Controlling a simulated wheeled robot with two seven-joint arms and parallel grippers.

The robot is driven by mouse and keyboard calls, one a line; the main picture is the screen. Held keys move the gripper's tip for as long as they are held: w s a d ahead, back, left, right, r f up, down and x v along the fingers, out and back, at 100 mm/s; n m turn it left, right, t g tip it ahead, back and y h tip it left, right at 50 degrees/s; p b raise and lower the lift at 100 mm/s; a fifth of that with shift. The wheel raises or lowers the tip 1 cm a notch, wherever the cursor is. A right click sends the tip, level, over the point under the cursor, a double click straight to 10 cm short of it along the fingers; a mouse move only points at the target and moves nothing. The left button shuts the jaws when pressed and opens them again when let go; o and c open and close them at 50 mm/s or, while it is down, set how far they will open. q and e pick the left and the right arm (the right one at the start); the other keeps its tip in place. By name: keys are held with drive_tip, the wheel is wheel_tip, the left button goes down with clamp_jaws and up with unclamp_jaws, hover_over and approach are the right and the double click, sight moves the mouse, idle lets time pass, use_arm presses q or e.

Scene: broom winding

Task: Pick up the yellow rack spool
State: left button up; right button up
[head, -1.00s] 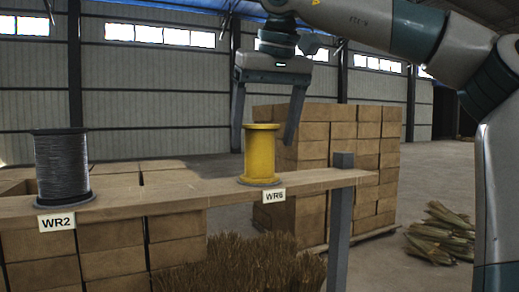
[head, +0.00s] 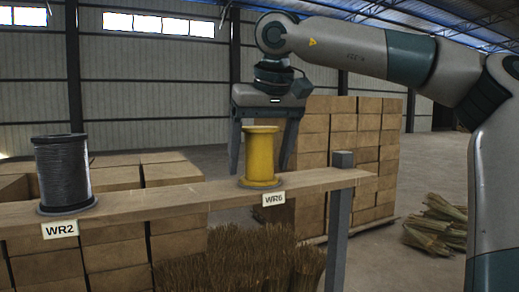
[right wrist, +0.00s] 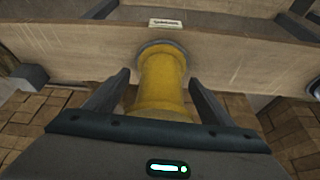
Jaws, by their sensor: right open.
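The yellow rack spool (head: 261,158) stands upright on a wooden shelf board (head: 165,198), above the label WR6. In the head view my right gripper (head: 260,165) is open, pointing down, with one finger to each side of the spool. The right wrist view also shows the yellow spool (right wrist: 163,85) between the two open fingers (right wrist: 158,88), with a gap on each side. The gripper body covers the spool's near end in that view. My left gripper is not in view.
A dark grey wire spool (head: 63,172) stands on the same board at the left, above label WR2. A grey post (head: 340,215) holds up the board's right end. Stacked cardboard boxes (head: 360,150) stand behind, and straw bundles (head: 437,225) lie on the floor at right.

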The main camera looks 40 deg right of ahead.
idle(0.3)
drive_tip(key=c, duration=1.2)
drive_tip(key=shift+r, duration=0.15)
